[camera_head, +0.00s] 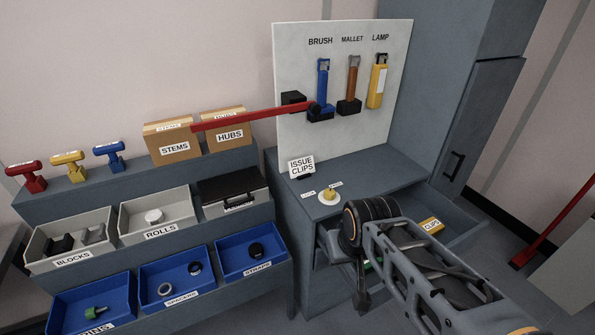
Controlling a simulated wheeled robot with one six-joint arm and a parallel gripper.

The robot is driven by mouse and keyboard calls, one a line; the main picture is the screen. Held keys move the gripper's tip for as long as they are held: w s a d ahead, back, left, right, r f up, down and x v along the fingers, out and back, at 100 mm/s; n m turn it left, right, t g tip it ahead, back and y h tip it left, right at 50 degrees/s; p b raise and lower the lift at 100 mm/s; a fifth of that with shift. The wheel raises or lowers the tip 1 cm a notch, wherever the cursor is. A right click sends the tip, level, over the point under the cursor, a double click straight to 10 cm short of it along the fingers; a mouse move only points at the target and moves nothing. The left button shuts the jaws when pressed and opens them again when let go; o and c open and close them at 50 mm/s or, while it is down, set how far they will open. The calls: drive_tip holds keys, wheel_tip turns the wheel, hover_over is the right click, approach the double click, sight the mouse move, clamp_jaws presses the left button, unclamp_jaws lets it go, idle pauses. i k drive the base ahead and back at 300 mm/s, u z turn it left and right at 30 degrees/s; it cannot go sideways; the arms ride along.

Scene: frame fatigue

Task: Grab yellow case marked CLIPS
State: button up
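A small yellow case marked CLIPS (431,225) lies in the open drawer (462,232) of the grey cabinet, at the right. My arm reaches in from the lower right and passes just left of the case, in front of part of the drawer. The dark end of my arm, seemingly my gripper (362,292), points down in front of the cabinet, left of and below the case in the picture. It looks apart from the case. Its fingers are too dark and hidden to tell whether they are open or shut.
A sign reading ISSUE CLIPS (301,167) and a white dish (328,199) with a yellow item stand on the cabinet top (375,172). A red bar (250,118) sticks out left from the pegboard (290,60). Stepped shelves with bins (165,232) stand left.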

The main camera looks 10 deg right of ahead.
sight(434, 228)
drive_tip(key=z, duration=1.1)
